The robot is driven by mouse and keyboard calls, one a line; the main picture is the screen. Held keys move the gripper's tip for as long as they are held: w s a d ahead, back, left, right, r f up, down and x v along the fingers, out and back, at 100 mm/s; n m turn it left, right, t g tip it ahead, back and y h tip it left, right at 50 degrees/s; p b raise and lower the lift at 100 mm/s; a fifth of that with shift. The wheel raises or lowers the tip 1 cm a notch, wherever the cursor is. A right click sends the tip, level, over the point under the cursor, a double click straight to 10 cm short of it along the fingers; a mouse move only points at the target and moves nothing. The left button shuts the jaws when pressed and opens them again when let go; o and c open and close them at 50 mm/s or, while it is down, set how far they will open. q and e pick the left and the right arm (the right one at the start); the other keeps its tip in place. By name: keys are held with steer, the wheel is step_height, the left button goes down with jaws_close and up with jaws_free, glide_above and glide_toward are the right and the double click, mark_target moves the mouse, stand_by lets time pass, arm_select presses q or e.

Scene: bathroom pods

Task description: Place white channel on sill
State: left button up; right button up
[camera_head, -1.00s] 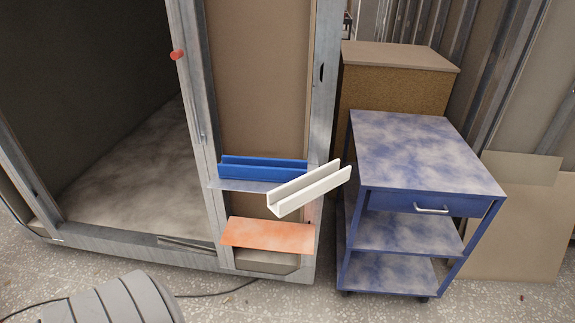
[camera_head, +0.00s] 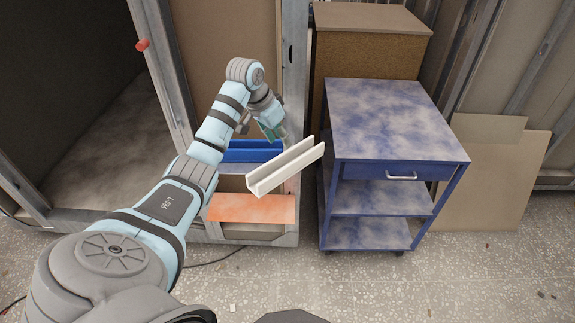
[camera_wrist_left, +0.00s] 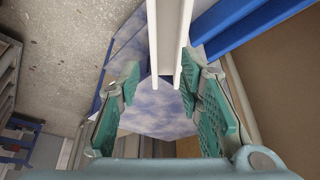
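The white channel (camera_head: 288,167) lies at an angle across the right end of the metal sill (camera_head: 235,167), with its front end sticking out past the front edge. I cannot tell how much of it rests on the sill. My left gripper (camera_head: 274,133) is just behind the channel and the blue channel in the head view. In the left wrist view the gripper (camera_wrist_left: 163,105) is open, its green finger pads on either side of the near end of the white channel (camera_wrist_left: 167,40). No grip on it shows. My right gripper is not in view.
A blue channel (camera_head: 250,145) lies along the back of the sill, also at top right in the wrist view (camera_wrist_left: 250,25). An orange shelf (camera_head: 252,208) is below. A blue cart (camera_head: 385,115) stands close on the right. A red knob (camera_head: 143,44) sticks out at upper left.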

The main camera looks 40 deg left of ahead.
mark_target(292, 163)
arm_select(q)
steer(key=x, duration=0.4)
steer(key=b+x, duration=0.1)
steer(key=x, duration=0.3)
steer(key=s+d+b+x, duration=0.1)
steer(key=x, duration=0.4)
steer(key=shift+f, duration=0.2)
jaws_close()
